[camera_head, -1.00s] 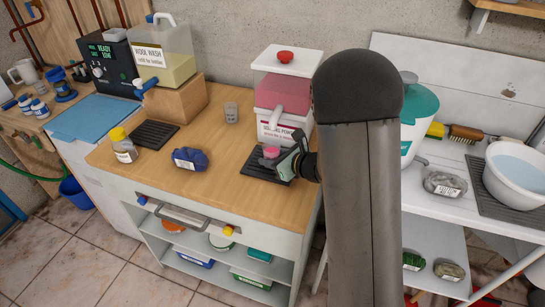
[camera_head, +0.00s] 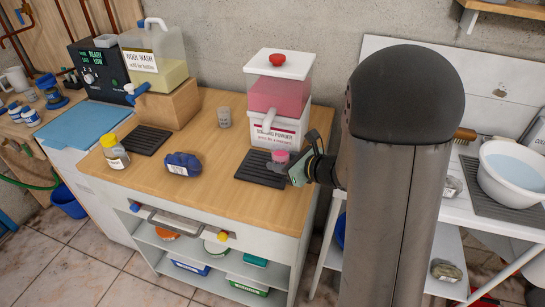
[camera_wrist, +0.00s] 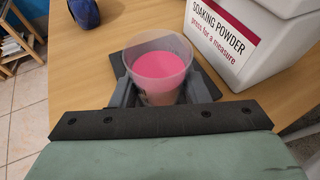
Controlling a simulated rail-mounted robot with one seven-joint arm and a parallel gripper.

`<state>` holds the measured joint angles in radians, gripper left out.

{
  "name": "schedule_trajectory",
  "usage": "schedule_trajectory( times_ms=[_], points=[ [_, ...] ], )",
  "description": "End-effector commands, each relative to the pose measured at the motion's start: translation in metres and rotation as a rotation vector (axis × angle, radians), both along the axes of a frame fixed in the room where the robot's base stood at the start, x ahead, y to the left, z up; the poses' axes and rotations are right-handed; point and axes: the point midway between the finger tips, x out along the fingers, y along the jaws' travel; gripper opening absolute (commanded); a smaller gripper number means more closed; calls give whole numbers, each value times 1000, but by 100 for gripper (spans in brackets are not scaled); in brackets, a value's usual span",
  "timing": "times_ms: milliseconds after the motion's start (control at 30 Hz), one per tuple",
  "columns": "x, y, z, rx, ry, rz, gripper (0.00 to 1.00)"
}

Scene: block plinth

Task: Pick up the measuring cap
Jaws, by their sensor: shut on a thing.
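The measuring cap (camera_head: 280,157) is a clear cup with pink contents, held upright in front of the soaking powder dispenser (camera_head: 278,100). It also shows close up in the wrist view (camera_wrist: 160,72), with a finger on either side. My gripper (camera_head: 289,165) is shut on it, over the right part of the dark ribbed mat (camera_head: 258,172). In the wrist view my gripper (camera_wrist: 163,92) has the mat behind and below the cup. I cannot tell the exact gap between cup and mat. My arm covers part of the scene to the right.
A grey cup (camera_head: 224,117) stands left of the dispenser. A wool wash tank (camera_head: 155,58) stands on a wooden block. A white basin (camera_head: 512,170) is at the right. The counter's front middle is clear.

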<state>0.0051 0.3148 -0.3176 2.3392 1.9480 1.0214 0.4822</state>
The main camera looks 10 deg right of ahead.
Motion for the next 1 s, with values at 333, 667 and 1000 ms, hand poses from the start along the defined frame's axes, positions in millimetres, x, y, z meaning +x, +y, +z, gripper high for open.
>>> schedule_trajectory(
  times_ms=[333, 667, 1000],
  points=[
    [-38, -30, -1, 0, 0, -3, 18],
    [-68, -53, 0, -1, -1, -3, 18],
    [-88, -69, 0, -1, -1, -2, 18]
  ],
)
